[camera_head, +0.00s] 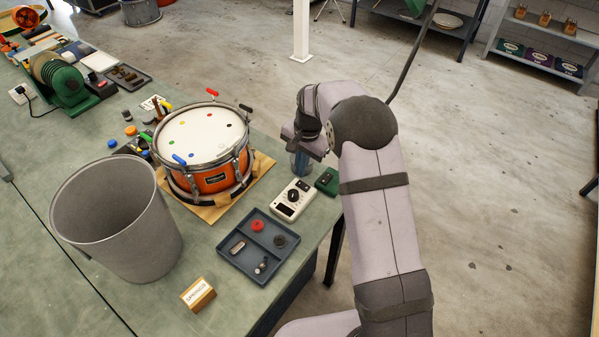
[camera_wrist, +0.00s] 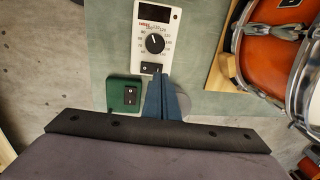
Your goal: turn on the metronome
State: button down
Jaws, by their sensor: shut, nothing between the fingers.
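The metronome is a white box (camera_wrist: 143,42) with a black dial (camera_wrist: 155,43), a dark display window and a black rocker switch (camera_wrist: 150,68) at its near end in the wrist view. In the head view the metronome (camera_head: 281,207) lies on the bench near the right edge. My gripper (camera_wrist: 162,78) is shut and empty, its blue fingers pointing down just beside the rocker. I cannot tell whether the tips touch it. In the head view my gripper (camera_head: 301,172) is partly hidden by my wrist, at the far end of the metronome.
A green box (camera_wrist: 116,97) with its own black rocker sits close beside the fingers. The orange drum (camera_head: 213,178) stands on a wooden board to the left. A grey tray (camera_head: 232,262) with small parts, a label block (camera_head: 198,294) and a grey bin (camera_head: 112,235) are nearby.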

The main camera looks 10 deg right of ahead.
aim_at(298, 182)
jog(key=shift+w+a+f+p, duration=0.1)
jog(key=shift+f+p, duration=0.35)
jog(key=shift+f, duration=0.55)
jog(key=shift+w+a+f+p, duration=0.1)
jog(key=shift+f+p, duration=0.3)
jog(key=shift+f, duration=0.7)
jog(key=shift+f+b, duration=0.35)
jog(key=shift+b, duration=0.1)
jog(key=shift+r, duration=0.15)
jog(key=shift+s, duration=0.15)
